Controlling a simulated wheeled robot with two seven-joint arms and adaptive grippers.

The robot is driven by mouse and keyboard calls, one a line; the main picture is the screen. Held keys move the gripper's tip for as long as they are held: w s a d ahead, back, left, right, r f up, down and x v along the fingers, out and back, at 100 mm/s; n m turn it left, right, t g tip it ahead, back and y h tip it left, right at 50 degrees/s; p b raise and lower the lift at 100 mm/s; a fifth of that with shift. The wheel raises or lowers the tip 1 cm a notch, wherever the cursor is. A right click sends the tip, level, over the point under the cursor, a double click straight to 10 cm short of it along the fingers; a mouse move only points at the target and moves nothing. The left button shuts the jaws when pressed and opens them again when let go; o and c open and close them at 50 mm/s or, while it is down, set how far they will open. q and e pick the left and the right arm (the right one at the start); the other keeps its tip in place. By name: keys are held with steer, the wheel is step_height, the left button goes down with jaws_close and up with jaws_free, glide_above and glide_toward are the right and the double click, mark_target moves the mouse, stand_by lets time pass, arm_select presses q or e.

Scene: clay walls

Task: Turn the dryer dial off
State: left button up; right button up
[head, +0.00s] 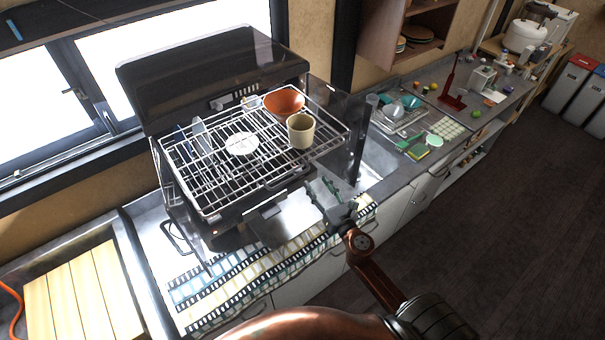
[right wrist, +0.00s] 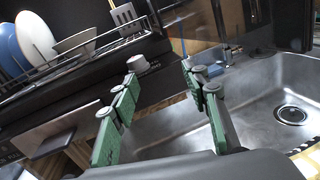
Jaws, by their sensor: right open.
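The dish dryer (head: 185,75) is a black unit with its lid up and a wire rack in front, on the counter by the window. In the right wrist view a pale round knob (right wrist: 138,64), which looks like the dial, sits on the dryer's dark front (right wrist: 165,85). Its setting cannot be read. My right gripper (head: 319,184) is open and empty, near the dryer's front right corner. In the right wrist view its green fingers (right wrist: 160,75) point toward the dryer, with the knob just beyond the left fingertip; contact cannot be told. My left gripper is not in view.
The rack holds an orange bowl (head: 284,102), a beige cup (head: 301,131) and plates. A steel sink (right wrist: 265,105) lies right of the dryer. A patterned mat (head: 215,285) covers the counter's front. Open floor (head: 480,220) lies to the right.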

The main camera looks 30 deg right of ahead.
mark_target(298, 178)
steer(key=a+r+m+g+h+p, duration=0.2)
steer(key=a+m+g+h+p, duration=0.15)
steer(key=a+h, duration=0.4)
steer(key=shift+t, duration=0.45)
steer(key=x, duration=0.8)
steer(key=shift+w+a+f, duration=0.2)
steer(key=shift+a+f, duration=0.1)
steer(key=shift+c, duration=0.4)
steer(key=c, duration=1.1)
steer(key=shift+o, duration=0.2)
